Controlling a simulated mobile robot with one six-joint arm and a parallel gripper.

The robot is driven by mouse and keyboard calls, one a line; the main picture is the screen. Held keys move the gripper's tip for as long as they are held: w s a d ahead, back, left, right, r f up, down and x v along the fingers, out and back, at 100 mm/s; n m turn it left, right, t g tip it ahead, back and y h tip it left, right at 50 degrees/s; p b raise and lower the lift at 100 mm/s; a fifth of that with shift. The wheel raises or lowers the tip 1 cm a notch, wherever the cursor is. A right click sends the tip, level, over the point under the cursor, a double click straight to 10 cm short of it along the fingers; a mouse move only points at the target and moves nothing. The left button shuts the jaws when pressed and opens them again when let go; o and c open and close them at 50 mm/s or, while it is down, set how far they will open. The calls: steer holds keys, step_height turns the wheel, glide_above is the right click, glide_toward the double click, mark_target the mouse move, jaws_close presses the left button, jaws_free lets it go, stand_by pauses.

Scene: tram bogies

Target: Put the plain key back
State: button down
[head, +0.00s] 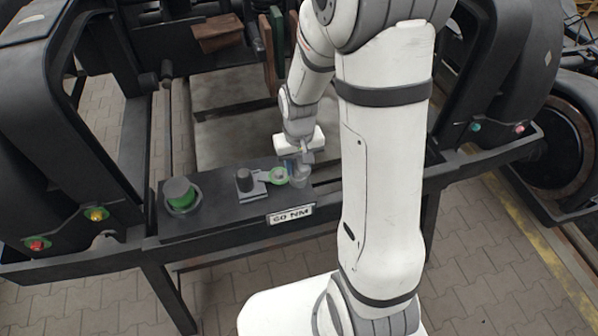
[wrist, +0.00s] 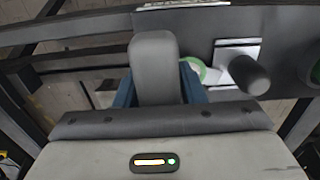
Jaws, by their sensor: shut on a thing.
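My gripper (head: 297,165) is shut on a plain grey, rounded piece, apparently the plain key (wrist: 155,70). In the wrist view the piece stands between the two blue fingers and hides what lies behind it. In the head view the grey piece (head: 302,179) is at the right end of the dark bench plate (head: 222,208), beside a green ring (head: 278,176). The ring also shows partly behind the right finger in the wrist view (wrist: 207,74). I cannot tell whether the grey piece touches the plate or sits in a seat.
A black knob (head: 244,180) on a light plate stands left of the ring. A green-topped round piece (head: 180,193) stands further left. A "60 NM" label (head: 290,215) is on the front edge. Dark bogie frames (head: 65,130) flank the bench. Green and brown pieces (head: 272,50) stand behind.

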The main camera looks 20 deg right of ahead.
mark_target(298, 179)
steer(key=shift+s+f, duration=0.1)
steer(key=shift+f, duration=1.9)
steer(key=shift+f, duration=0.1)
steer(key=c, duration=1.4)
jaws_free()
steer(key=shift+f, duration=0.1)
steer(key=o, duration=0.5)
